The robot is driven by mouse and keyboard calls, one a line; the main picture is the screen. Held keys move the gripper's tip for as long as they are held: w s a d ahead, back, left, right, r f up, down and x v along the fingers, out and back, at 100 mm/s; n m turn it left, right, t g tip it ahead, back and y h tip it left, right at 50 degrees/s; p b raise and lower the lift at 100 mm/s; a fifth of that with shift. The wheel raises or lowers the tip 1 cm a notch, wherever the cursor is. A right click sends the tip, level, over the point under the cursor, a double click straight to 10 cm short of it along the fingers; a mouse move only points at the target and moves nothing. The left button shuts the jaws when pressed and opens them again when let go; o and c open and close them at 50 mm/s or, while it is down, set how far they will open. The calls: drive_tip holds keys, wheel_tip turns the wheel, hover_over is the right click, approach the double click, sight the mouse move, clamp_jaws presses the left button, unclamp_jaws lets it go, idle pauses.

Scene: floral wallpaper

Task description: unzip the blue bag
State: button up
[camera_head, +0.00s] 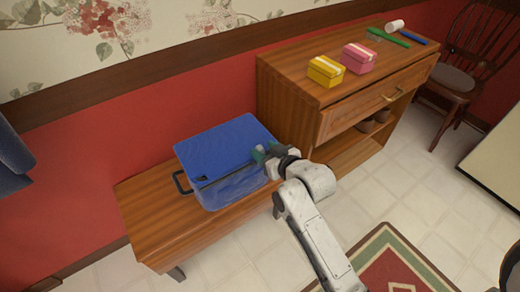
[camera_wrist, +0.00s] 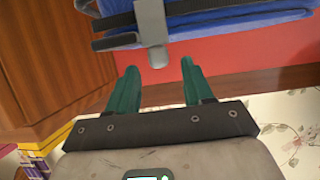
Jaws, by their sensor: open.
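The blue bag (camera_head: 222,143) sits on the low wooden bench, with a flat blue top and a black handle (camera_head: 181,183) at its left end. In the wrist view the bag (camera_wrist: 220,16) fills the top, with dark bands along its edge. A grey tab (camera_wrist: 152,22), which looks like the zipper pull, hangs across these bands. My gripper (camera_wrist: 158,65) is open, its two green fingers apart. The tab's rounded end lies between the fingertips in the picture; I cannot tell whether anything touches. In the head view my gripper (camera_head: 264,155) is at the bag's right end, partly hiding it.
The bench (camera_head: 150,215) has bare wood left of the bag. A taller wooden cabinet (camera_head: 290,88) stands close behind my gripper, carrying a yellow box (camera_head: 325,71), a pink box (camera_head: 358,58), pens and a white cup (camera_head: 395,26). A chair (camera_head: 470,60) is at far right.

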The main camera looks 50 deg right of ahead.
sight(261, 148)
drive_tip(key=shift+x, duration=1.65)
